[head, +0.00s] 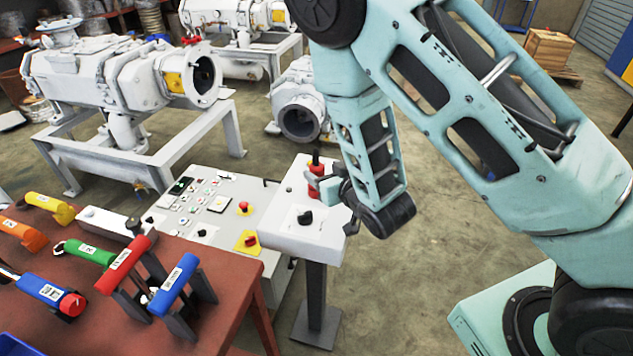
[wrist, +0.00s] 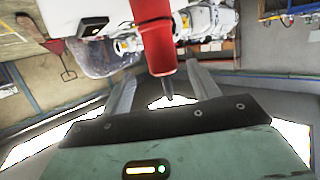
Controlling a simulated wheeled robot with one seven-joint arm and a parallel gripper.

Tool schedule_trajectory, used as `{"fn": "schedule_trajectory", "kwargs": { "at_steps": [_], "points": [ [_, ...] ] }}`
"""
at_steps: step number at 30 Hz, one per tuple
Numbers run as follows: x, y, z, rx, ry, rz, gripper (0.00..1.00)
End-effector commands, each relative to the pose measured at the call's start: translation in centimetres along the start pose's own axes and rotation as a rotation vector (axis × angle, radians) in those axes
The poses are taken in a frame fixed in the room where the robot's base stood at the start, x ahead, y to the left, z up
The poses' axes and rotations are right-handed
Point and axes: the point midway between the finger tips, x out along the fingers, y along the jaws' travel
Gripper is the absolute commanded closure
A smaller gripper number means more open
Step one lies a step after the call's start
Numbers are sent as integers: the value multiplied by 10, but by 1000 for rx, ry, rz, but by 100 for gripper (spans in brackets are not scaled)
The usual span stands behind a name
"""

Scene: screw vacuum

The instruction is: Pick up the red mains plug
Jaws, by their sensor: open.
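The red mains plug (head: 316,168) stands upright on the white pedestal box (head: 300,232), with a dark tip at its top. In the wrist view the red plug (wrist: 154,37) hangs in from the top edge, its narrow dark end (wrist: 168,86) pointing down between the fingers. My gripper (head: 327,186) is beside the plug at the pedestal's top, partly hidden by my own wrist. In the wrist view my gripper's fingers (wrist: 164,80) are spread on either side of the plug. I see no clear contact between fingers and plug.
A black knob (head: 305,217) sits on the pedestal box near the gripper. A control panel (head: 205,205) with buttons is to the left. A red table (head: 222,265) with coloured-handled levers stands at lower left. White vacuum pumps (head: 115,75) are behind. Open floor (head: 420,235) lies right of the pedestal.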

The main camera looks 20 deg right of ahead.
Motion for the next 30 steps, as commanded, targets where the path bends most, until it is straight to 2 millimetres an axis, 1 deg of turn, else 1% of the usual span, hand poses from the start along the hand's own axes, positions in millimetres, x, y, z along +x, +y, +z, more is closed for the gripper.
{"fn": "schedule_trajectory", "kwargs": {
  "at_steps": [5,12,15,23,26,27,29,30],
  "points": [
    [10,-1,-2,0,1,0,39],
    [44,-5,1,-1,1,0,39],
    [54,-5,1,0,1,0,39],
    [57,-5,2,1,0,0,39],
    [57,-5,2,1,0,0,64],
    [57,-5,2,1,0,0,76],
    [56,-5,2,1,0,0,92],
    [56,-5,2,1,0,0,92]
  ]
}}
